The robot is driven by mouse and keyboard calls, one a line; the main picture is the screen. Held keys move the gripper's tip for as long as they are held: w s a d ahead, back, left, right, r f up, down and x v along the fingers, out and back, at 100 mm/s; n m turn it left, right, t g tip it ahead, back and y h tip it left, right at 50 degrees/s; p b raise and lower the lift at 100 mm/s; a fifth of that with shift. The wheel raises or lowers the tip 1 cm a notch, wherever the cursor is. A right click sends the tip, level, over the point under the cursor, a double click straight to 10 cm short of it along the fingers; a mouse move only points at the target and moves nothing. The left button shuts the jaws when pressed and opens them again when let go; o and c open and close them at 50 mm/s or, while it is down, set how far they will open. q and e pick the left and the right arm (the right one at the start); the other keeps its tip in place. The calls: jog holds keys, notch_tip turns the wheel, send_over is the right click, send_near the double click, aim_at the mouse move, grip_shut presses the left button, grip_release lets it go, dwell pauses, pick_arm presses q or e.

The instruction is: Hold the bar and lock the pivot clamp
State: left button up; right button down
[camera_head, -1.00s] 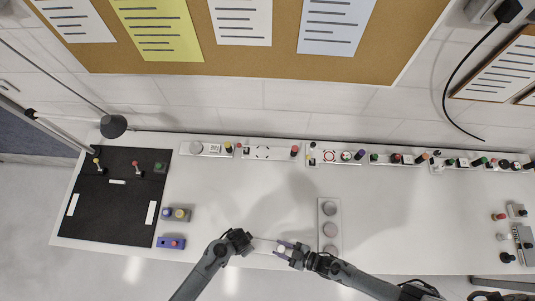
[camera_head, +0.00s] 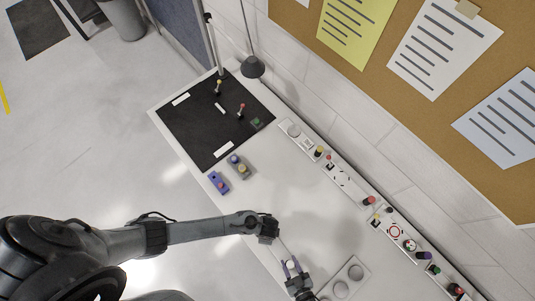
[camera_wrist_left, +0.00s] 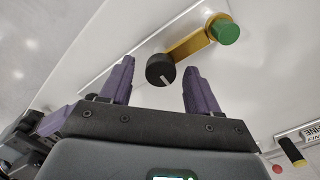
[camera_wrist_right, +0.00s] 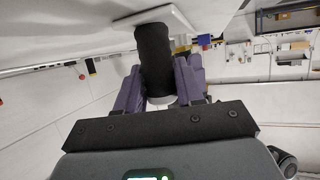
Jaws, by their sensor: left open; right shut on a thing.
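My left gripper (camera_head: 278,238) is open. In the left wrist view, a black round knob (camera_wrist_left: 160,69) with a white mark shows between and just beyond its fingertips; I cannot tell whether they touch it. A gold bar (camera_wrist_left: 189,46) runs from behind the knob to a green cylinder (camera_wrist_left: 224,31), on a pale panel (camera_wrist_left: 110,22). The head view does not show the knob or bar clearly.
A white table (camera_head: 225,205) carries a black mat (camera_head: 196,132), a blue block (camera_head: 218,183) and a grey block (camera_head: 240,166) to the left. A strip of small fixtures (camera_head: 345,180) runs along the wall. A plate with round grey discs (camera_head: 341,290) stands beside my right gripper.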

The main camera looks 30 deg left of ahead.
pick_arm(q)
notch_tip(320, 180, up, 12)
dwell(0.8)
pick_arm(e)
jog(key=c, duration=0.6)
grip_release()
